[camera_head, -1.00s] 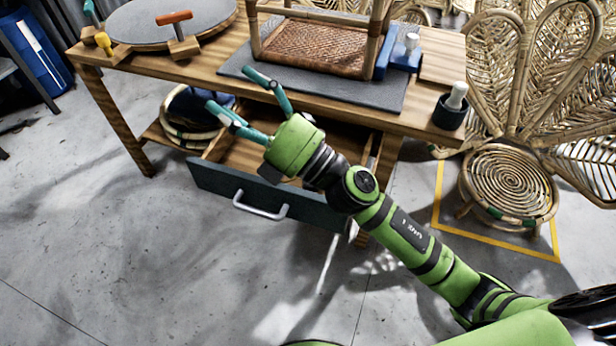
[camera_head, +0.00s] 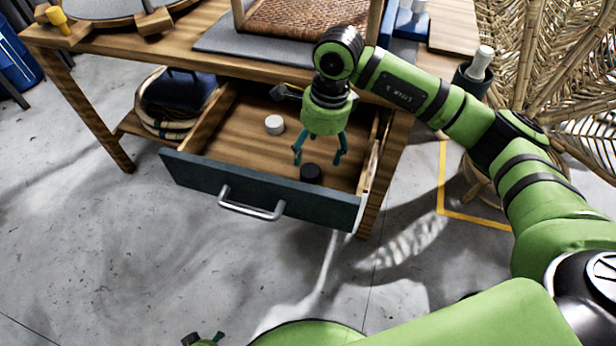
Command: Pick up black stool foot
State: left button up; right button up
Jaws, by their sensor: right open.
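The black stool foot (camera_head: 311,173) is a small dark round piece. It lies in the open drawer (camera_head: 262,187), near the front panel and right of the middle. My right gripper (camera_head: 318,160) points down into the drawer with its two teal fingers spread. It is open and empty, just above the black foot, with the fingertips to either side of it in the picture; I cannot tell the exact height. A tip of my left gripper (camera_head: 204,340) shows at the bottom edge, and its fingers are mostly cut off.
A white round piece (camera_head: 274,124) lies farther back in the drawer. The drawer's side walls and the tabletop edge (camera_head: 170,50) surround the space around my gripper. A stool (camera_head: 310,22) stands on a grey mat on the table. A dark cup (camera_head: 473,80) with a white bottle is at right.

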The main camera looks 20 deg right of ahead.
aim_at(310, 170)
jog(key=f, duration=0.5)
jog(key=a+f, duration=0.1)
jog(key=f, duration=0.1)
jog(key=shift+w+f, duration=0.2)
jog(key=shift+w, duration=0.2)
jog(key=c, duration=1)
